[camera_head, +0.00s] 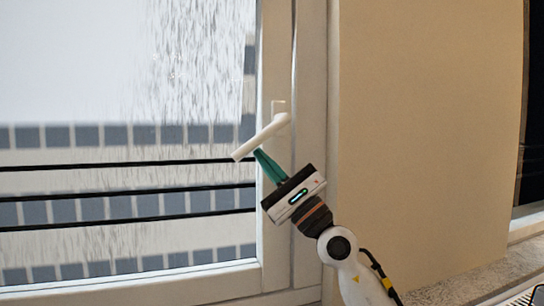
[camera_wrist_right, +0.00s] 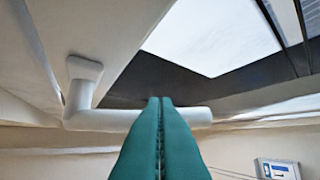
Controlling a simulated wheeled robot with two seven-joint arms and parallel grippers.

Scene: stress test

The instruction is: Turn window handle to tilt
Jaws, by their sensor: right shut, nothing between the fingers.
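The white window handle (camera_head: 262,136) sits on the right side of the window frame. Its lever slants from the mount down to the left. My right gripper (camera_head: 258,152) has green fingers, shut with nothing between them, and its tips are at the underside of the lever near its free end. In the right wrist view the handle (camera_wrist_right: 98,120) runs across behind the closed fingertips (camera_wrist_right: 160,100), which hide part of the lever. I cannot tell whether they touch it. My left gripper is not in view.
The white window frame (camera_head: 275,230) surrounds the glass, with dark horizontal bars (camera_head: 120,195) across it and a building beyond. A beige wall (camera_head: 430,110) is to the right, with a stone-like ledge (camera_head: 470,280) at the lower right. A small panel (camera_wrist_right: 277,169) shows in the wrist view.

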